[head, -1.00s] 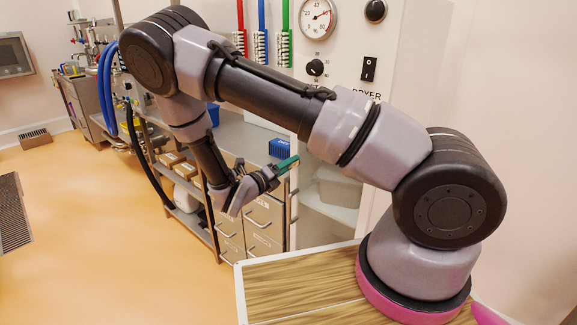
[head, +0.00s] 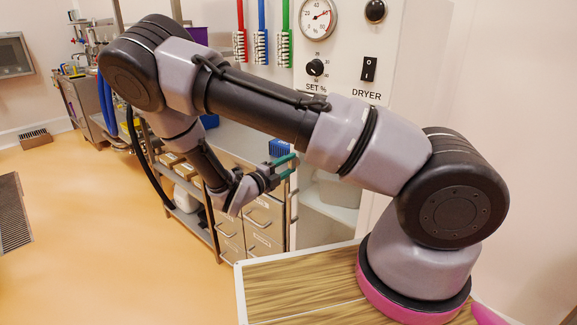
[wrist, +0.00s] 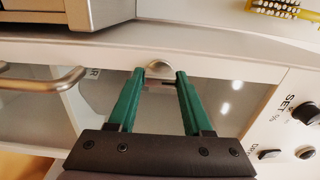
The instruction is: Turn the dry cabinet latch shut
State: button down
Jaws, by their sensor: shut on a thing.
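The dry cabinet (head: 390,95) is the white unit with the dial and the DRYER label, with a glazed front below. Its latch (wrist: 160,69) is a small silver rounded piece at the edge of the glazed door (wrist: 235,95) in the wrist view. My gripper (wrist: 159,80) has green fingers on either side of the latch, shut on it. A thin part of the latch shows between the fingertips. In the head view my gripper (head: 284,166) is at the cabinet's left front edge, where the latch is too small to make out.
Drawers (head: 265,220) with bar handles stand left of the cabinet, under a grey bench. One handle (wrist: 45,82) is close to my gripper's left in the wrist view. Coloured brushes (head: 261,45) hang above.

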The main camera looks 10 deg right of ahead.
dwell(0.3)
jog(key=shift+c, duration=1.6)
grip_release()
jog(key=shift+s+a, duration=0.1)
jog(key=v, duration=1)
jog(key=shift+s+a, duration=0.15)
jog(key=shift+a, duration=0.1)
